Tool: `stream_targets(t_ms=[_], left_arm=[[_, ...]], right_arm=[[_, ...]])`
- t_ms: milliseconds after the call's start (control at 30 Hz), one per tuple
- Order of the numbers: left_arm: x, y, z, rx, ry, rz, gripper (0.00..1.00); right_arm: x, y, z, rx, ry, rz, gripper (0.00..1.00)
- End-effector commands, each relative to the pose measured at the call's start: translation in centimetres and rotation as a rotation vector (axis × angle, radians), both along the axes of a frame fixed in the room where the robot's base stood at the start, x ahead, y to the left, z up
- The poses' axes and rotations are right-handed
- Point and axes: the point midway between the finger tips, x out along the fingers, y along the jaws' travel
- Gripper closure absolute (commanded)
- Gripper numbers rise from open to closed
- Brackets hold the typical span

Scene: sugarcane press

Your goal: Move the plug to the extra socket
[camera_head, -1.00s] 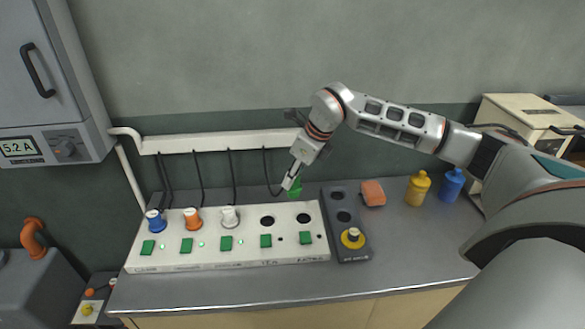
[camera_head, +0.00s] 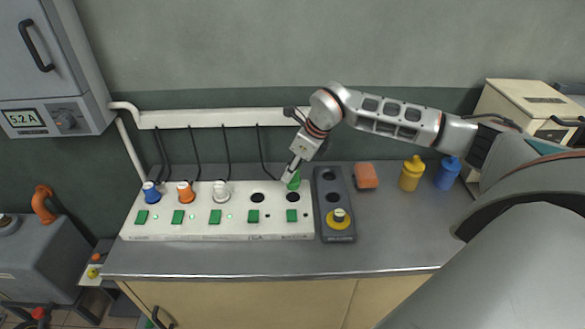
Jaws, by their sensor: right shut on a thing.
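The green plug (camera_head: 294,182) is in my right gripper (camera_head: 292,175), which is shut on it above the right end of the white socket panel (camera_head: 140,232). The plug is just behind the rightmost open round socket (camera_head: 292,197); whether it touches the panel I cannot tell. Another open socket (camera_head: 257,198) is to its left. Blue (camera_head: 151,194), orange (camera_head: 186,193) and white (camera_head: 221,192) plugs sit in the panel's left sockets. A dark socket block (camera_head: 346,183) at the right has two round openings and a yellow-based knob (camera_head: 338,218). My left gripper is out of view.
Black cables hang from the white wall duct (camera_head: 230,118) behind the panel. An orange-red block (camera_head: 366,175), a yellow bottle (camera_head: 411,173) and a blue bottle (camera_head: 447,173) stand right of the dark block. The grey counter (camera_head: 400,235) is clear in front.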

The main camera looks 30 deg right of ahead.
Motion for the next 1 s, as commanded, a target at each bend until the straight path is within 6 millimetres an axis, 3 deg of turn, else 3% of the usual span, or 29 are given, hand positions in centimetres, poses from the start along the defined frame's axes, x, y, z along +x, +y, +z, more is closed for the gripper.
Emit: stream_targets(t_ms=[300,500,1000], left_arm=[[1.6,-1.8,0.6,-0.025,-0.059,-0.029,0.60],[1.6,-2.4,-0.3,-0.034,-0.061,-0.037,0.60],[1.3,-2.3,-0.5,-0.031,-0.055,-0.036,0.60]], right_arm=[[0.0,0.0,-3.4,0.000,0.001,-0.001,0.98],[0.0,0.0,-4.8,0.000,0.001,-0.001,0.98],[0.0,0.0,-5.0,0.000,0.001,-0.001,0.98]])
